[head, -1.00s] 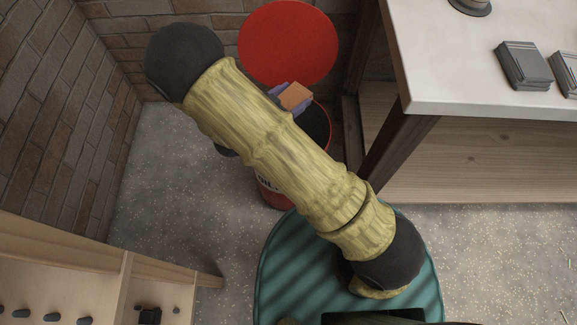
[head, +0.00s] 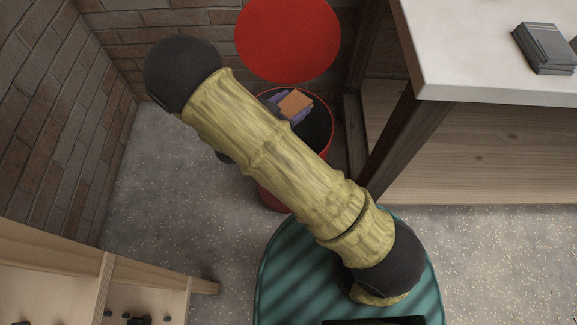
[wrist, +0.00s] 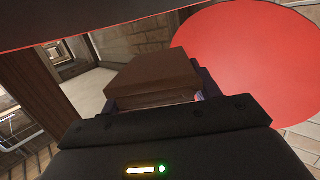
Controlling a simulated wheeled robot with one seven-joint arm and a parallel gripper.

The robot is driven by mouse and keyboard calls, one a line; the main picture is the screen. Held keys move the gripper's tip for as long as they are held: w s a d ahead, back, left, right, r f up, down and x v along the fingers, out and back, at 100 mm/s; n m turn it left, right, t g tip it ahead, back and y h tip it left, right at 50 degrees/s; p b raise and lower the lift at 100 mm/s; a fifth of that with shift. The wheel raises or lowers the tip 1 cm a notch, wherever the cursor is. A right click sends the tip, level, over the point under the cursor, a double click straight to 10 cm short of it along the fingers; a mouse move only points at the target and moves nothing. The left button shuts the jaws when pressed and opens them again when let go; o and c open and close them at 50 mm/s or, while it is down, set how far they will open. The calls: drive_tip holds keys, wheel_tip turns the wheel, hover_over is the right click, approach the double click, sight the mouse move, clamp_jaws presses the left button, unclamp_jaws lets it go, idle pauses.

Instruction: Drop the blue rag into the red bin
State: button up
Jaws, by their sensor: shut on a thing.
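The red bin (head: 327,147) stands on the floor beyond my arm, its round red lid (head: 288,38) raised behind the open, dark mouth. My gripper (head: 293,105), orange-brown and purple at its end, is over the bin's mouth, within the rim as the head view shows it. My forearm hides the bin's left and front side. In the wrist view my gripper (wrist: 158,75) points ahead, with the red lid (wrist: 255,60) to its right. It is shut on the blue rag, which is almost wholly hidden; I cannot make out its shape.
A white-topped table (head: 470,55) with a grey stack (head: 545,48) is at the right, its dark leg close to the bin. Brick walls (head: 50,90) close off the left and back. A wooden shelf (head: 60,270) is at lower left. Speckled floor (head: 165,185) is clear between.

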drive_tip(key=o, duration=1.1)
drive_tip(key=shift+c, duration=0.2)
wheel_tip(320, 180, up, 10)
drive_tip(key=p, duration=0.4)
